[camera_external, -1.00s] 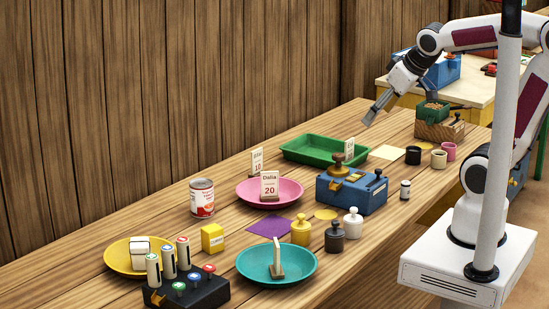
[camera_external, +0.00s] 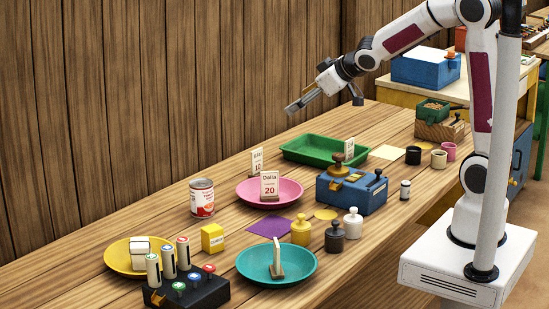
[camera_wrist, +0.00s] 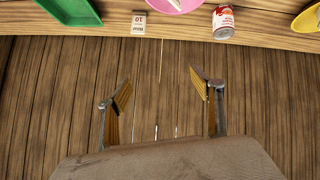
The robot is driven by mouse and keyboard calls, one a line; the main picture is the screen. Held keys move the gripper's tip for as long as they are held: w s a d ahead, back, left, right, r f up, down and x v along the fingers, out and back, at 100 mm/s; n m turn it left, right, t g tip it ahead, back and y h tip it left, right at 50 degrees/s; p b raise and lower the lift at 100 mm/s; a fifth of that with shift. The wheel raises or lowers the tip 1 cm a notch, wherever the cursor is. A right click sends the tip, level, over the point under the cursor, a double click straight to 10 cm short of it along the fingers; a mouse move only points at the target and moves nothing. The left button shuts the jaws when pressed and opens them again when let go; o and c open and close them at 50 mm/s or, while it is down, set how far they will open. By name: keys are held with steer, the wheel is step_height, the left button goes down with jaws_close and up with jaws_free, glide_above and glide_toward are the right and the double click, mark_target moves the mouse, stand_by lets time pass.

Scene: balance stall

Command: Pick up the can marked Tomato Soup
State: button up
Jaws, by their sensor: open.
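The soup can (camera_external: 202,198) stands upright on the wooden table, left of the pink plate. It has a white and red label with a picture; its words are too small to read in the outside view. The can also shows at the top right of the wrist view (camera_wrist: 223,22). My gripper (camera_external: 290,108) is open and empty, high above the table near the plank wall, to the right of and well above the can. In the wrist view my gripper's two fingers (camera_wrist: 160,88) are spread apart, with only the plank wall between them.
A pink plate (camera_external: 288,196) with a "Dalia 20" card (camera_external: 269,186) stands right of the can. A green tray (camera_external: 292,155), blue box (camera_external: 335,198), yellow plate (camera_external: 112,258) and teal plate (camera_external: 245,266) are on the table. Bare wood surrounds the can.

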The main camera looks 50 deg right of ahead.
steer(key=w+a+f+n+y, duration=0.1)
steer(key=w+a+f+y, duration=0.1)
steer(key=w+f, duration=0.35)
steer(key=n+y, duration=0.4)
steer(key=y, duration=0.4)
glide_toward(202, 198)
steer(key=w, duration=0.2)
steer(key=w+d, duration=0.1)
steer(key=w, duration=0.1)
steer(key=shift+f+h, duration=0.1)
steer(key=shift+h, duration=0.2)
steer(key=shift+x, duration=1.1)
steer(key=shift+a, duration=0.1)
